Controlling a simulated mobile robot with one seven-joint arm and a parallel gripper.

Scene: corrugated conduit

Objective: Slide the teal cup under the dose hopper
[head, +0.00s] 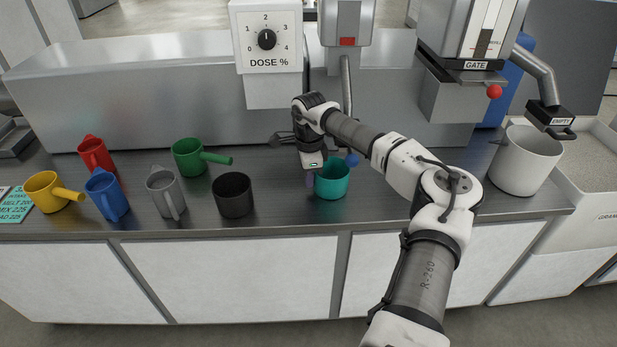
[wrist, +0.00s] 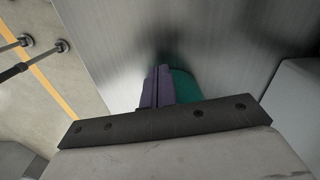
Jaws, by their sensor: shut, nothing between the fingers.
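The teal cup (head: 332,182) stands upright on the steel counter (head: 290,205), near its middle. My gripper (head: 310,181) is shut and empty, pointing down right beside the cup's left side. In the wrist view its purple fingers (wrist: 158,88) are closed together, with the teal cup (wrist: 184,88) just to their right, partly hidden behind them. I cannot tell whether they touch it. The DOSE % dial panel (head: 267,40) is behind the counter. To its right is a grey unit (head: 346,22) with a red window and a downward spout pipe (head: 346,85), above and behind the cup.
A black cup (head: 233,196) stands left of my gripper. Green (head: 188,157), grey (head: 165,190), blue (head: 107,195), red (head: 95,153) and yellow (head: 45,190) handled cups stand farther left. A white bucket (head: 525,160) is at right, under the EMPTY lever. A GATE hopper (head: 465,90) hangs behind my arm.

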